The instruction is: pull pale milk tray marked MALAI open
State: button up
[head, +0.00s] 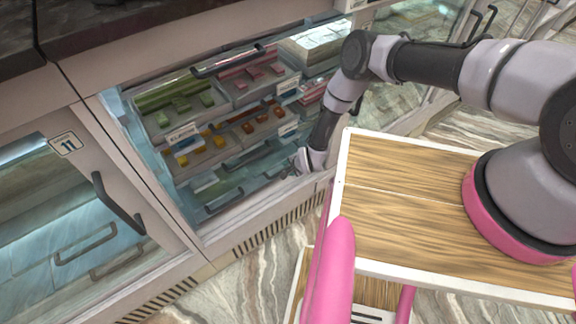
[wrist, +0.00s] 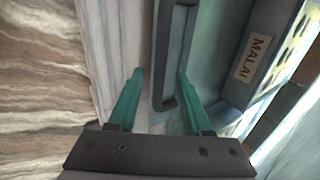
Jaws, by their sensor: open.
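In the wrist view, the MALAI label (wrist: 253,57) is on a dark-edged tray front (wrist: 238,88) at the right, with pale yellowish pieces beside it. A dark bar handle (wrist: 174,55) runs lengthwise near the middle, left of the label. My gripper (wrist: 160,73) is open and empty, its teal fingers on either side of the handle's near end; I cannot tell whether they touch it. In the head view, my gripper (head: 302,163) is at the lower right of the open-fronted case. I cannot read MALAI there.
The case (head: 150,185) holds trays of green (head: 180,97), pink (head: 248,74) and orange-brown sweets (head: 255,122). Marbled floor (head: 240,285) lies in front.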

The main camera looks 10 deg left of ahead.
grip_shut()
dwell(1.4)
